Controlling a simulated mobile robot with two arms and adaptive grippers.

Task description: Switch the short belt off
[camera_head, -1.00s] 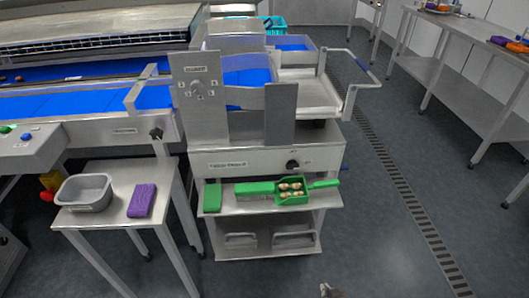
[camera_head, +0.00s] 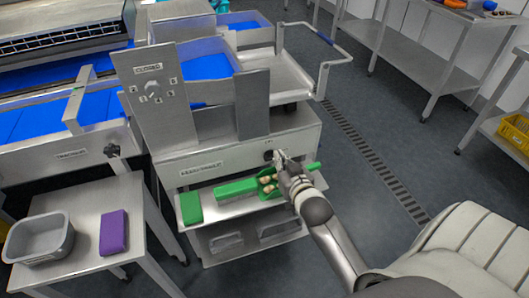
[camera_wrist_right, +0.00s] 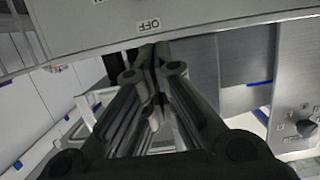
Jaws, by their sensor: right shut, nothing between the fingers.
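The short belt unit is the steel housing (camera_head: 225,158) with a front panel below the blue belt (camera_head: 205,66). A dark rotary switch (camera_head: 268,155) sits near the right end of that panel, with a small label above it. My right gripper (camera_head: 280,158) is shut and empty, its tips right beside the switch; I cannot tell whether they touch it. In the right wrist view the shut fingers (camera_wrist_right: 150,85) point at the panel below an OFF label (camera_wrist_right: 150,25). The switch is hidden there behind the fingers. My left gripper is not in view.
A green scoop (camera_head: 268,187) with dates and a green block (camera_head: 191,208) lie on the shelf under the panel. A side table holds a grey tub (camera_head: 38,238) and a purple block (camera_head: 114,232). Floor lies clear at right.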

